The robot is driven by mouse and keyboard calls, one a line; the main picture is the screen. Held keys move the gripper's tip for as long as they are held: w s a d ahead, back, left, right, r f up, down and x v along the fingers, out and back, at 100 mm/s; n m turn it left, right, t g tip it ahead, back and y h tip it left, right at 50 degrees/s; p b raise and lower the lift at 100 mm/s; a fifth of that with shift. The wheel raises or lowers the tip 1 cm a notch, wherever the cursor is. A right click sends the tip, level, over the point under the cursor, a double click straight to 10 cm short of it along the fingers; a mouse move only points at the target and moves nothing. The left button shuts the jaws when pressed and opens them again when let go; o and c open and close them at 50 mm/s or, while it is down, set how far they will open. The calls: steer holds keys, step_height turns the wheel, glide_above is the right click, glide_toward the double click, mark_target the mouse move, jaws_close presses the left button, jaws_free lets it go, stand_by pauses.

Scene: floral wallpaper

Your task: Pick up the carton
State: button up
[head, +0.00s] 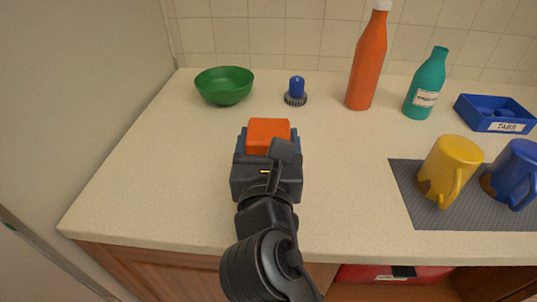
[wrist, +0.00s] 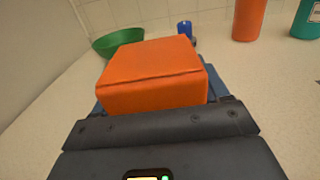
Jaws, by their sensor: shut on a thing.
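The carton is an orange box (head: 268,133) near the middle of the counter in the head view. In the wrist view the carton (wrist: 152,78) fills the middle, right in front of the gripper body. My gripper (head: 268,140) is shut on the carton, with dark blue finger parts showing at its left and right sides. The gripper body hides the carton's near lower part. I cannot tell whether the carton touches the counter.
A green bowl (head: 224,86), a blue-handled brush (head: 296,91), an orange bottle (head: 368,60) and a teal bottle (head: 427,84) stand behind. A blue tray (head: 497,113) and yellow (head: 450,168) and blue (head: 514,171) mugs on a grey mat (head: 424,208) are right. The left counter is clear.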

steer(key=c, duration=0.6)
steer(key=shift+r, duration=0.1)
